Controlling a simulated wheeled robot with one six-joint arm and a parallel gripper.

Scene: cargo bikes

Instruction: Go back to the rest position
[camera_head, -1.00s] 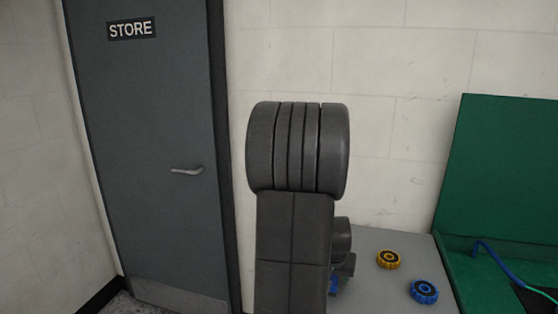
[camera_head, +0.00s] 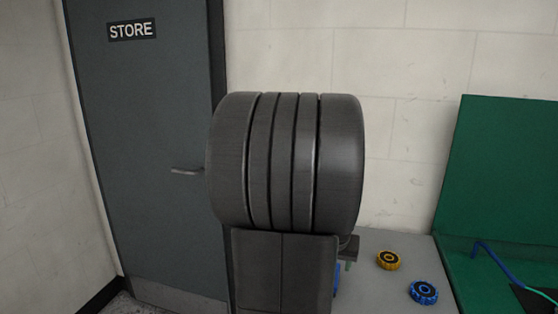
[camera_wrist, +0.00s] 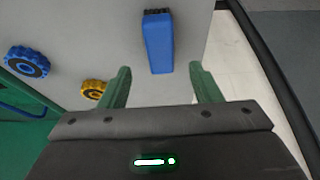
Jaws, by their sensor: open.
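My gripper (camera_wrist: 161,88) is open and empty in the wrist view, its two green fingers spread apart above a grey surface. A blue block-shaped thing with dark bristles at one end, like a brush (camera_wrist: 158,42), lies on that surface beyond the fingertips and apart from them. In the head view my own arm fills the middle and hides most of the gripper. Only a sliver of the blue thing (camera_head: 336,279) shows beside my arm there.
A grey table (camera_head: 385,239) holds a yellow toothed wheel (camera_head: 388,260) and a blue toothed wheel (camera_head: 423,292). A green open case (camera_head: 505,180) with a blue-green cable stands at the right. A grey door (camera_head: 150,130) marked STORE is at the left. Pale floor shows past the table edge.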

